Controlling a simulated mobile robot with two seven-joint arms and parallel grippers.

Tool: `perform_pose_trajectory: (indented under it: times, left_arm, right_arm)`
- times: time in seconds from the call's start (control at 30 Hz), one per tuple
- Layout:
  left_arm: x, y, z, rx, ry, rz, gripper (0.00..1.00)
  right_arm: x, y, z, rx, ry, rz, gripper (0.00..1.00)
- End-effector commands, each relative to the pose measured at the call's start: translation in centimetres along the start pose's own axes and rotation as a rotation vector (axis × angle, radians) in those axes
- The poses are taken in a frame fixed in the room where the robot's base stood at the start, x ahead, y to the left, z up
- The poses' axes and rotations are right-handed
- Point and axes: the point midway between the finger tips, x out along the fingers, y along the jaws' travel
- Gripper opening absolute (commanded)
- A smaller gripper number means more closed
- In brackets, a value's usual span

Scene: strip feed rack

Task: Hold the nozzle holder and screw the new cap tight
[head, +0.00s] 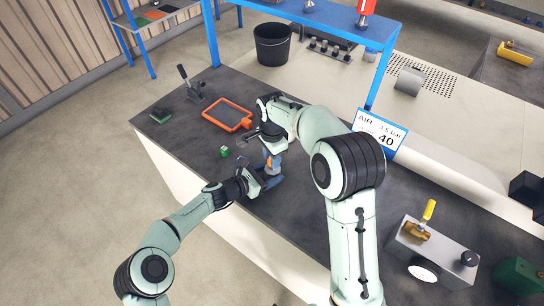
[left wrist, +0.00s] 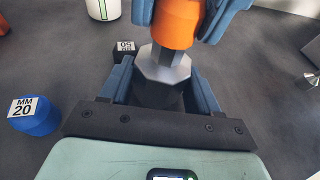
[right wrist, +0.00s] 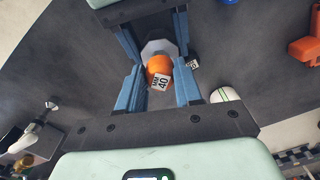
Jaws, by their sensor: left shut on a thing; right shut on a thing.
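The nozzle holder is a grey hexagonal metal body (left wrist: 165,66) with a dark base. My left gripper (head: 272,182) is shut around its lower part, and its blue fingers flank it in the left wrist view. The orange cap (left wrist: 178,24), labelled MM 40 in the right wrist view (right wrist: 158,66), sits upright on top of the holder. My right gripper (head: 271,147) is above the left one, with its blue fingers shut on the cap from both sides. How far the cap is threaded cannot be told. In the head view both parts are mostly hidden by the grippers.
A blue cap (left wrist: 36,118) marked MM 20 and a black cap (left wrist: 124,50) marked 50 stand nearby. A white piece with a green stripe (left wrist: 103,9) stands beyond. An orange frame (head: 228,115) lies on the dark bench. A blue rack post (head: 382,75) rises behind.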

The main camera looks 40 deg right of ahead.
Motion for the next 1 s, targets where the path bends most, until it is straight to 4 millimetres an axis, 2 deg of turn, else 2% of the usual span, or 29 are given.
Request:
perform_pose_trajectory:
  times: [0.03,0.47,0.5,0.57,0.87,1.0]
  left_arm:
    - [0.10,-0.18,-0.54,-0.003,0.008,-0.003,0.22]
    - [0.10,-0.20,-0.55,-0.003,0.008,-0.003,0.22]
    - [0.11,-0.20,-0.55,-0.003,0.008,-0.003,0.22]
    - [0.11,-0.20,-0.56,-0.003,0.008,-0.003,0.22]
    - [0.10,-0.20,-0.57,-0.003,0.008,-0.003,0.22]
    - [0.10,-0.19,-0.58,-0.003,0.008,-0.003,0.22]
  right_arm:
    - [0.41,0.25,0.21,0.009,-0.003,0.012,0.00]
    - [0.44,0.27,0.22,0.015,-0.003,0.013,0.00]
    - [0.44,0.27,0.21,0.014,-0.003,0.013,0.48]
    - [0.39,0.24,0.19,0.014,-0.003,0.011,0.64]
    - [0.18,0.12,0.09,0.007,-0.001,0.005,0.64]
    - [0.17,0.29,0.20,-0.077,-0.003,0.008,0.64]
